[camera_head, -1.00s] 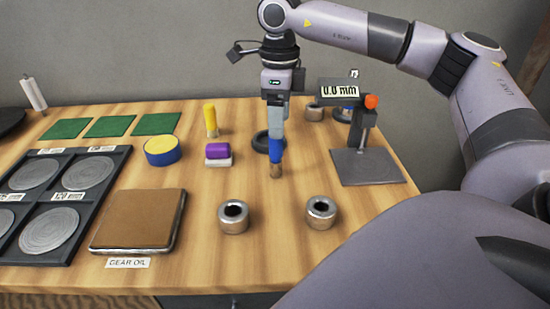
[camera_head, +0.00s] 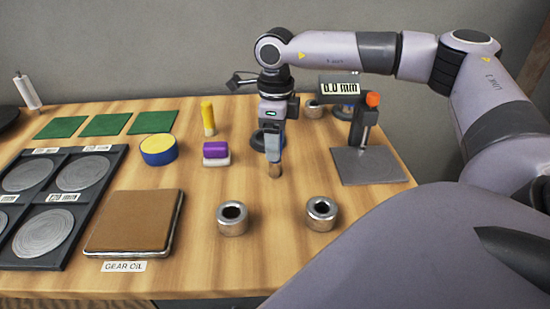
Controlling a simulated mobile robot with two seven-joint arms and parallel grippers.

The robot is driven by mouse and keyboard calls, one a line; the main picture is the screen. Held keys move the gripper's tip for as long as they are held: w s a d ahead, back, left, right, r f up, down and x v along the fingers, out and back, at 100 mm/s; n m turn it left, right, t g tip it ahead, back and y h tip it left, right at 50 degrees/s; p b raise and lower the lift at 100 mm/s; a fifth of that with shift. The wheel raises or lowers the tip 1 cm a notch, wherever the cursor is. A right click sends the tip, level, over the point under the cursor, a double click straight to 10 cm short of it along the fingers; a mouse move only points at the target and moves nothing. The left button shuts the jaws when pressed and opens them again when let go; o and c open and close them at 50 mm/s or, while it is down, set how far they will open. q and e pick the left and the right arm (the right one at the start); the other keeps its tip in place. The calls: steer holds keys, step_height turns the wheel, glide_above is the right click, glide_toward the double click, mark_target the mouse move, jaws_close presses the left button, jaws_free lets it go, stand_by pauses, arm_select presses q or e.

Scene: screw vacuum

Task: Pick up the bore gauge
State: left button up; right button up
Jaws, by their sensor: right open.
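The upright tool that seems to be the bore gauge (camera_head: 275,172) stands at the middle of the table. Only its brown metallic lower end shows clearly; its blue upper part is mostly hidden by my gripper. My right gripper (camera_head: 273,156) points straight down over it, with its fingers at the upper part. The jaws are open. From this angle I cannot tell whether the fingers touch it. My left gripper is not in view.
A gauge stand (camera_head: 370,165) with a 0.0 mm display is close on the right. Two metal rings (camera_head: 233,219) (camera_head: 321,214) stand in front. A purple-and-white block (camera_head: 216,153) and a yellow-handled tool (camera_head: 208,117) are left. A dark ring (camera_head: 258,140) lies behind.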

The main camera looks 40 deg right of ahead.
jaws_close()
steer(key=shift+r, duration=0.1)
step_height(320, 180, up, 20)
steer(key=p, duration=0.2)
stand_by(0.4)
